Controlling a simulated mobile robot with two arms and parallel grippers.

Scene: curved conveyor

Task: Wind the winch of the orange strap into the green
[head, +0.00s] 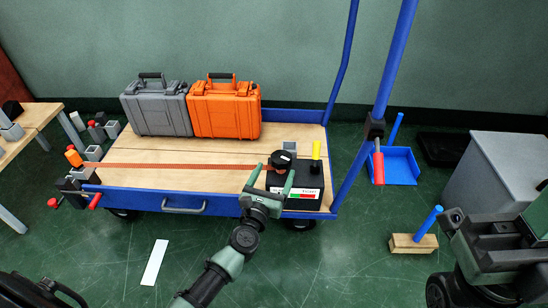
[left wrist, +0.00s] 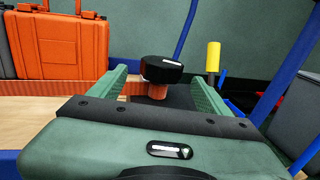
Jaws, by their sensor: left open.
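The orange strap (head: 180,166) runs flat and straight across the cart's wooden deck to the winch, a black box (head: 305,177) at the right end. On the winch is a black round knob (head: 284,157) on an orange-brown shaft (left wrist: 157,91). The box front has a white label with red and green fields (head: 303,196); its reading is too small to tell. My left gripper (head: 270,178) is open, its green fingers either side of the knob. In the left wrist view the knob (left wrist: 162,68) shows between the fingers, with gaps. My right arm's end (head: 490,235) is at the right edge; its jaws are unclear.
A yellow handle (head: 316,149) stands right beside the knob. A grey case (head: 158,108) and an orange case (head: 225,108) stand at the back of the blue-edged cart (head: 225,208). Blue cart posts (head: 384,85) rise to the right. A wooden block with a blue peg (head: 413,243) is on the floor.

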